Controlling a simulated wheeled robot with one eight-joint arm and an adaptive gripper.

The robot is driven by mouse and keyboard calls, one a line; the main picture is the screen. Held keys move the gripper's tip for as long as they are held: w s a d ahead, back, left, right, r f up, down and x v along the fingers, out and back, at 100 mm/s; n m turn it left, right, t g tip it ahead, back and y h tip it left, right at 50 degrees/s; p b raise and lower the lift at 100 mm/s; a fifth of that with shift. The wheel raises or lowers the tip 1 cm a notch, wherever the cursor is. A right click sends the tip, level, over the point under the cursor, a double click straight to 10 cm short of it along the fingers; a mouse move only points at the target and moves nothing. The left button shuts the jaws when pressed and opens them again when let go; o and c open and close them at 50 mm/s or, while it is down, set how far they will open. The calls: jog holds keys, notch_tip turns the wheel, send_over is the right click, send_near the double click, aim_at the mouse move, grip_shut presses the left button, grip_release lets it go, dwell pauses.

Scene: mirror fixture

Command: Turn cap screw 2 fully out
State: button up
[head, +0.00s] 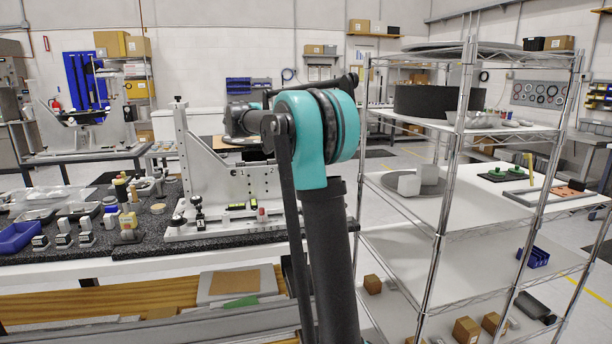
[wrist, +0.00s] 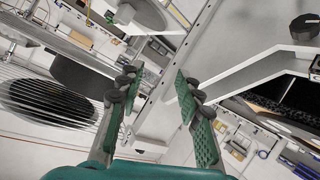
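The mirror fixture (head: 207,172) is a pale metal frame with a tall upright and a slanted brace, standing on the dark bench top. Small dark, green and red fittings sit along its base. In the head view my arm hides part of the fixture's right side, and the gripper cannot be made out.
The bench (head: 100,262) holds a blue bin (head: 18,237), several small blocks and tools left of the fixture. A wire shelf rack (head: 445,205) with boxes and a dark drum (head: 425,101) stands at the right. Open floor shows beyond the bench.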

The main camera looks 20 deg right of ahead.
jog(key=s+a+f+n+y, duration=0.1)
jog(key=s+f+n+y, duration=0.1)
jog(key=s+f, duration=0.5)
notch_tip(320, 180, down, 3)
jog(key=shift+n+y, duration=0.4)
jog(key=shift+y, duration=0.1)
jog(key=shift+o, duration=0.3)
jog(key=shift+s, duration=0.1)
